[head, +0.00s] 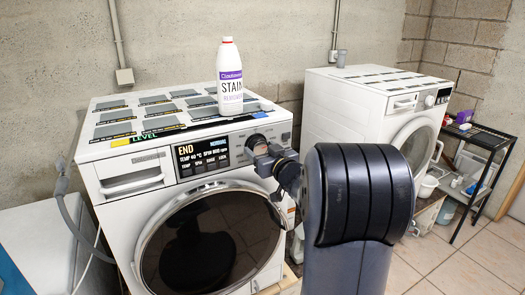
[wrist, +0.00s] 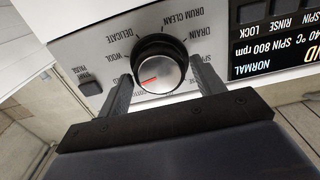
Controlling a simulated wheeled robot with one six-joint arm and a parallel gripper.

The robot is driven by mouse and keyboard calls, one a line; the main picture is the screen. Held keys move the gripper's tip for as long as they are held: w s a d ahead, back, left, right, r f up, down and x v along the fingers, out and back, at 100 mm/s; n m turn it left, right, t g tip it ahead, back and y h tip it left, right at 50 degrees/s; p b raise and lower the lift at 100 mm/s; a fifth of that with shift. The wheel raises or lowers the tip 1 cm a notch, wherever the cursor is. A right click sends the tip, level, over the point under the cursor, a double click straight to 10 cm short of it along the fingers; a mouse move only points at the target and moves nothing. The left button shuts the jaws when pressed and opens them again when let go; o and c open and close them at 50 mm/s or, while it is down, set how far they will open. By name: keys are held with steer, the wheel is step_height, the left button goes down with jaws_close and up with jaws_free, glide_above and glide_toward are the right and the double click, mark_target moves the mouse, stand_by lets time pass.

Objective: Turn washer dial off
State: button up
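The washer (head: 140,190) stands at the left of the head view, its round door shut. Its display (head: 203,155) is lit and reads END. The dial (wrist: 160,66) is a round silver knob with a black rim in the wrist view. Its red mark points left and slightly down in that picture, toward the lower labels. In the head view the dial (head: 256,142) shows just past my gripper (head: 268,157). In the wrist view one finger of my gripper (wrist: 160,72) is on each side of the dial, spread apart. I cannot tell whether they touch it.
A white stain remover bottle (head: 229,77) stands on the washer top. A second white machine (head: 355,115) stands to the right. A black rack (head: 480,138) stands at the far right. A grey hose (head: 75,215) hangs at the left. Tiled floor (head: 450,262) is open at the lower right.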

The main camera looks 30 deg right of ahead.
steer(key=c, duration=0.7)
steer(key=shift+n+b, duration=0.3)
steer(key=n+b, duration=0.2)
steer(key=shift+f+n, duration=0.15)
steer(key=shift+n, duration=0.25)
steer(key=n+b, duration=0.3)
steer(key=n, duration=0.1)
steer(key=shift+n, duration=0.3)
steer(key=n+b, duration=0.2)
steer(key=n, duration=0.2)
steer(key=shift+n+b, duration=1.05)
steer(key=shift+n, duration=0.75)
